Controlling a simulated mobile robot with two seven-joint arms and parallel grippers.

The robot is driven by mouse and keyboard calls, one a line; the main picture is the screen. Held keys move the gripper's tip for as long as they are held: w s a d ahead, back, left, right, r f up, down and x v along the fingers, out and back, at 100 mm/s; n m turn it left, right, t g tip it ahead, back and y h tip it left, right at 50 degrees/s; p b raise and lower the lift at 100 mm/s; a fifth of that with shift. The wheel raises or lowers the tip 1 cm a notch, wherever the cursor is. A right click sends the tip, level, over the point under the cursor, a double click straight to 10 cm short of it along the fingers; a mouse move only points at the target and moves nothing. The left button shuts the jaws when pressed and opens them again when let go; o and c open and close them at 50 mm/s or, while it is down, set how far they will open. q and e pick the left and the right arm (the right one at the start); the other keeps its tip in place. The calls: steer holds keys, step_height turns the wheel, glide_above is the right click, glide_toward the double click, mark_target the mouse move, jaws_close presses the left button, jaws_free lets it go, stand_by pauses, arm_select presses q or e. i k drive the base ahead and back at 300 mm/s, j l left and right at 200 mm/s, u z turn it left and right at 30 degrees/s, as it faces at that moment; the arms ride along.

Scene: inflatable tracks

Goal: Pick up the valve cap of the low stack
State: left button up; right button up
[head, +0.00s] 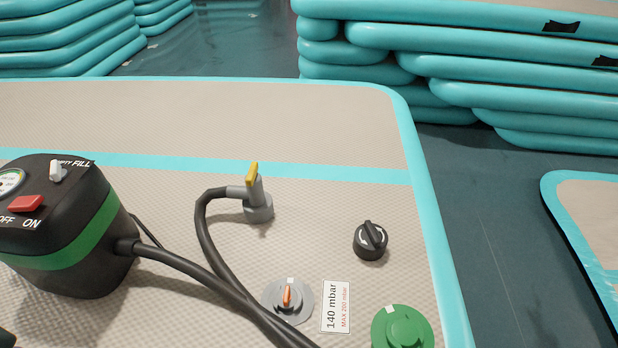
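A black round cap (370,241) with a raised grip bar and white curved arrows sits on the beige top of the near mat (310,120), right of the hose end. A grey round valve (274,302) with an orange centre piece is set in the mat to its lower left. A green round fitting (402,328) with a raised centre is at the bottom edge, partly cut off. I cannot tell from its look whether the green piece is a cap or a valve body. Neither of my grippers shows in the head view.
A black and green pump (65,235) stands at left, with a black hose (215,262) running past the grey valve. A grey nozzle with yellow lever (257,200) stands upright. A pressure label (336,306) lies between the fittings. Taller teal stacks (450,65) stand behind.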

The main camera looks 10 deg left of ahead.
mark_target(370, 241)
steer(key=i+l+u, duration=0.1)
steer(key=u, duration=0.25)
steer(key=l+u, duration=0.15)
steer(key=u, duration=0.25)
steer(key=l+u, duration=0.2)
steer(key=u, duration=0.15)
steer(key=i, duration=0.05)
